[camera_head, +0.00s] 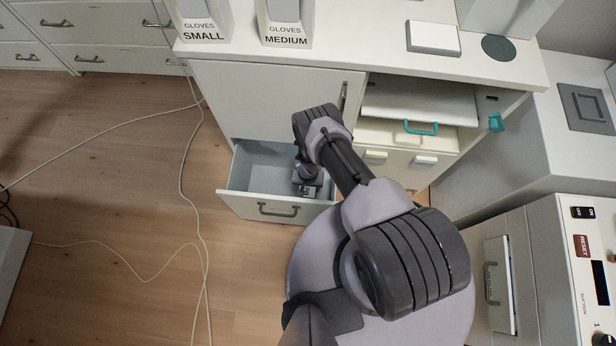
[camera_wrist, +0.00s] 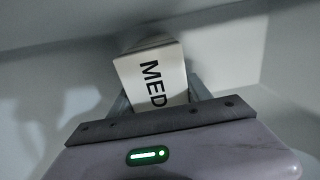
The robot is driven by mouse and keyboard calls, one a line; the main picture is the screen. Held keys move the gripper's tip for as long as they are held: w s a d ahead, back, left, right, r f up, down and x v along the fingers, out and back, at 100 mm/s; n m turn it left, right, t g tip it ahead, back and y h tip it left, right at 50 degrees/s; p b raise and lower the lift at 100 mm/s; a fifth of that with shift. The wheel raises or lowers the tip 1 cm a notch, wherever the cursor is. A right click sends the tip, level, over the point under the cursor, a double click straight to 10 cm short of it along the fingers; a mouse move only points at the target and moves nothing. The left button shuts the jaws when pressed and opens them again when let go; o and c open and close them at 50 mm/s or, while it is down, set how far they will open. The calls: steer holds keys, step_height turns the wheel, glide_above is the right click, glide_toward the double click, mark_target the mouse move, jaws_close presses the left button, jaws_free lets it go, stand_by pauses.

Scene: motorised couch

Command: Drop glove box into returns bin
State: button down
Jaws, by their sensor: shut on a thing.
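A white box with black letters "MED" (camera_wrist: 151,72) is between the fingers of my gripper in the wrist view; the rest of its label is hidden. My gripper (camera_head: 308,187) is shut on this box and reaches down inside an open drawer (camera_head: 277,209) of the white cabinet. Pale drawer walls surround the box in the wrist view. In the head view my arm and gripper hide most of the box. I cannot make out anything labelled as a returns bin.
Holders marked GLOVES SMALL (camera_head: 201,28) and GLOVES MEDIUM (camera_head: 286,38) stand on the countertop (camera_head: 340,58). Right of the open drawer is a compartment with a teal handle (camera_head: 421,129). A panel with a RESET button (camera_head: 581,246) is at right. White cables (camera_head: 184,150) cross the wooden floor.

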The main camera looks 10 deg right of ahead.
steer(key=shift+f, duration=0.2)
steer(key=shift+c, duration=2.4)
jaws_free()
step_height(320, 180, up, 13)
steer(key=p, duration=0.6)
steer(key=shift+r, duration=0.1)
